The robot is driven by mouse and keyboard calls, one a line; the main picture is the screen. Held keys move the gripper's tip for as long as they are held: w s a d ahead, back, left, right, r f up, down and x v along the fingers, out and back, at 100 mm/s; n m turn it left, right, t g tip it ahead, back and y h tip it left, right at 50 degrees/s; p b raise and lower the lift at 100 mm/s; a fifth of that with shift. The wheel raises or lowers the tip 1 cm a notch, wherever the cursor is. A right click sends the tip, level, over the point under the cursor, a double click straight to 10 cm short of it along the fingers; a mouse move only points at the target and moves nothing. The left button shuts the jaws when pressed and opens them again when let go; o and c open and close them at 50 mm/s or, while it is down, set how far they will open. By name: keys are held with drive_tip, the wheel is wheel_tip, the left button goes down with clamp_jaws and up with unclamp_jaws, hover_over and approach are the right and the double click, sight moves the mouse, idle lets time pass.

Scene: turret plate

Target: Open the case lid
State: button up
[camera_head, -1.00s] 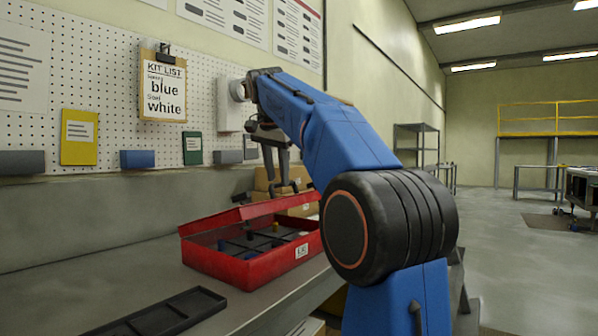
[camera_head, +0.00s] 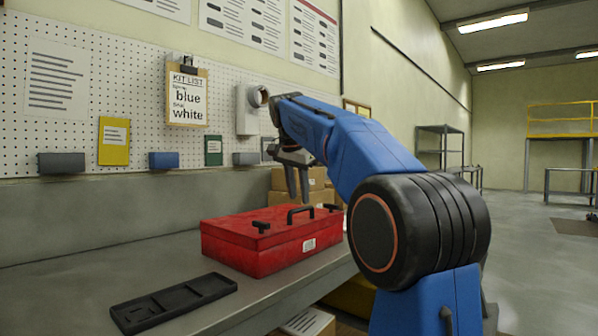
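The red case (camera_head: 265,261) stands on the bench with its lid (camera_head: 262,226) down and shut. A black handle (camera_head: 300,215) and two black latches, one on the left (camera_head: 261,227) and one on the right (camera_head: 332,208), show on it. A white label is on its front. The inside is hidden. My gripper (camera_head: 298,200) hangs above the case toward its right side, fingers pointing down with a gap between them. It is open and holds nothing. It looks clear of the lid, though its exact height over the handle is hard to judge.
A dark empty tray (camera_head: 174,302) lies on the bench at the front left. Cardboard boxes (camera_head: 298,179) stand behind the case. A pegboard (camera_head: 60,125) with a kit list (camera_head: 187,97) reading blue and white rises behind. The bench between tray and case is clear.

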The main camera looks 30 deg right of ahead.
drive_tip(key=shift+v, duration=6.95)
drive_tip(key=s+a+f+n, duration=0.2)
drive_tip(key=s+f+n, duration=0.1)
drive_tip(key=s+f, duration=0.2)
drive_tip(key=shift+s+f+y, duration=0.35)
drive_tip(key=shift+s+y, duration=0.05)
drive_tip(key=shift+s, duration=0.05)
